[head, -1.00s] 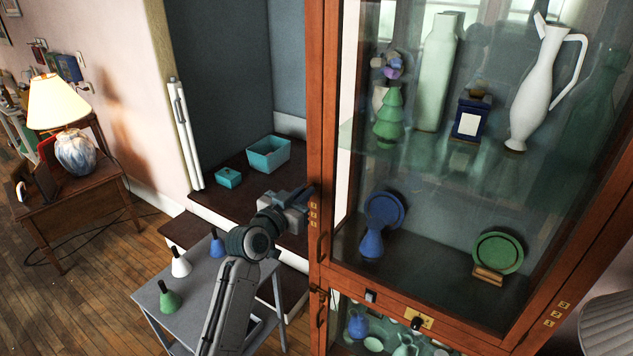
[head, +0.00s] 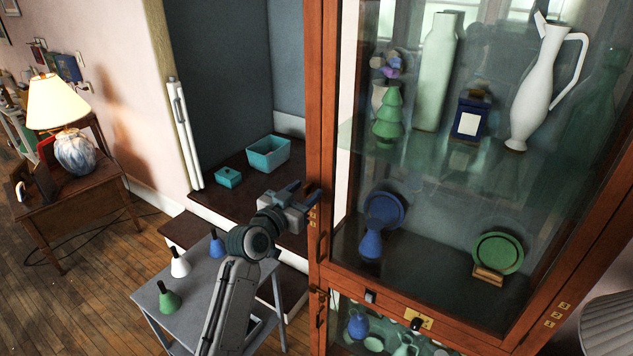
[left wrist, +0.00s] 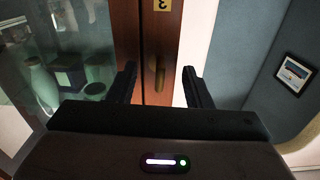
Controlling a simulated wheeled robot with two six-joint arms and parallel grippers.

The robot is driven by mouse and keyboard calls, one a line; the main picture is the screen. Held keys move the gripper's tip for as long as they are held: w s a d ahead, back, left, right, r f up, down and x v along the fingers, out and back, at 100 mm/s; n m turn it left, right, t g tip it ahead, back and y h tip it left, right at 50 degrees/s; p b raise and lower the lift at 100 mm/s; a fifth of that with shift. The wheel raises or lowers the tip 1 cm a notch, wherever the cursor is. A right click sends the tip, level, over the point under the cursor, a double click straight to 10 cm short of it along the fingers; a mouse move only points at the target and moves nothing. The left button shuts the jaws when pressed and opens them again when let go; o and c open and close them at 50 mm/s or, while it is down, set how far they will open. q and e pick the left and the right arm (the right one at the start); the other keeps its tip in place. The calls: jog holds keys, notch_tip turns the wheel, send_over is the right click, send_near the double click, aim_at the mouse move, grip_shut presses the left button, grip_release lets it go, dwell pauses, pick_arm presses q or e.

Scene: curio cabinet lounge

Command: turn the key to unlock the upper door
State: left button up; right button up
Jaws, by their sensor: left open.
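The upper glass door (head: 450,180) of the wooden cabinet is closed. A dark upright handle (head: 321,245) is on its left frame and also shows in the left wrist view (left wrist: 159,75). My left gripper (head: 303,194) is open at that frame, above the handle in the head view. In the left wrist view its fingers (left wrist: 159,80) are apart, with the handle between them in the picture; I see no contact. A brass plate (head: 427,321) with a small dark piece (head: 416,323) is on the rail below the door; I cannot tell if this is the key. My right gripper is not in view.
Vases and plates stand behind the glass, including a white jug (head: 543,85) and a green plate (head: 499,252). A grey side table (head: 205,290) with small coloured bells stands below my left arm. Teal boxes (head: 268,153) sit on a dark ledge behind.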

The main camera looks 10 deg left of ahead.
pick_arm(q)
jog(key=shift+s, duration=0.1)
jog(key=b+v, duration=0.5)
jog(key=v, duration=0.5)
jog(key=w+a+f+n+g+y+b, duration=0.1)
jog(key=a+f+n+g+y, duration=0.15)
jog(key=f, duration=1.15)
jog(key=w+a+f+n+g+y+b, duration=0.1)
jog(key=a+f+b, duration=0.15)
jog(key=f, duration=1.15)
jog(key=s+a+f+g+y+b, duration=0.15)
jog(key=s+f, duration=0.25)
jog(key=f, duration=0.8)
jog(key=s+a+f+g+y+p, duration=0.15)
jog(key=s+f, duration=0.25)
jog(key=f, duration=0.8)
jog(key=s+a+f+n+g+b, duration=0.15)
jog(key=s+f+g+b, duration=0.35)
jog(key=s+f, duration=1.75)
jog(key=s+f+g, duration=0.2)
jog(key=s+f, duration=0.3)
jog(key=s, duration=0.7)
jog(key=s+f+g, duration=0.2)
jog(key=s+f, duration=0.4)
jog(key=s, duration=0.6)
jog(key=shift+m, duration=0.4)
